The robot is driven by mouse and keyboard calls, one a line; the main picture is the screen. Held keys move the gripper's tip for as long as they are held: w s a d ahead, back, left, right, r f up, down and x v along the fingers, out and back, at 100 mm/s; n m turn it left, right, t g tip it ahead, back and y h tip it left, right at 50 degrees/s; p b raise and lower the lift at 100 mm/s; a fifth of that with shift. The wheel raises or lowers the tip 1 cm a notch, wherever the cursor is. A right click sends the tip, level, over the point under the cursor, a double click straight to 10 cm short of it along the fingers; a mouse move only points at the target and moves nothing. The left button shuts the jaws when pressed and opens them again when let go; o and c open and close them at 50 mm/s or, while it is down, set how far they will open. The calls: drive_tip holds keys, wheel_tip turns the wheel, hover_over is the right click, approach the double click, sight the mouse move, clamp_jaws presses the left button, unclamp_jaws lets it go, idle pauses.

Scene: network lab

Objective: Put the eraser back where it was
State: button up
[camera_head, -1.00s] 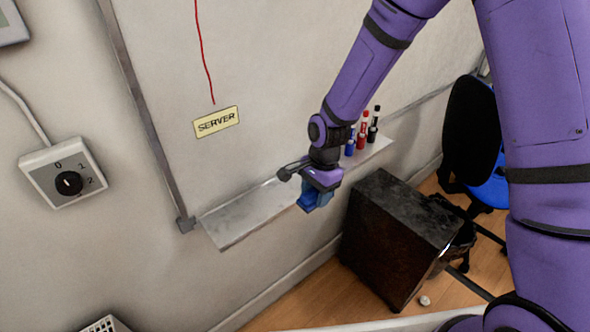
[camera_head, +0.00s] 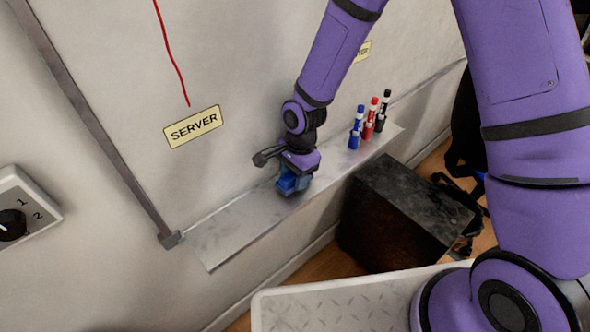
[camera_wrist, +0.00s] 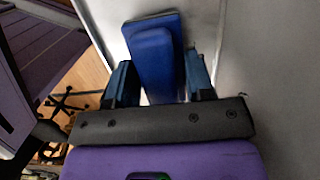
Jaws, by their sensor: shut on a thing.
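The eraser is a blue block (camera_wrist: 155,60) between the two blue fingers of my gripper (camera_wrist: 160,82) in the wrist view, and my gripper is shut on it. In the head view my gripper (camera_head: 292,186) points down over the middle of the grey whiteboard ledge (camera_head: 225,235), close to the board. The eraser is hard to tell apart from the blue fingers there. I cannot tell whether the eraser touches the ledge.
Blue, red and black markers (camera_head: 368,127) stand upright on the ledge to the right of my gripper. The ledge's left part is bare. A SERVER label (camera_head: 193,127) is on the board (camera_head: 235,60). A dark cabinet (camera_head: 400,210) stands below, right.

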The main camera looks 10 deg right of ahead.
drive_tip(key=shift+f, duration=0.55)
drive_tip(key=o, duration=0.9)
drive_tip(key=shift+c, duration=0.2)
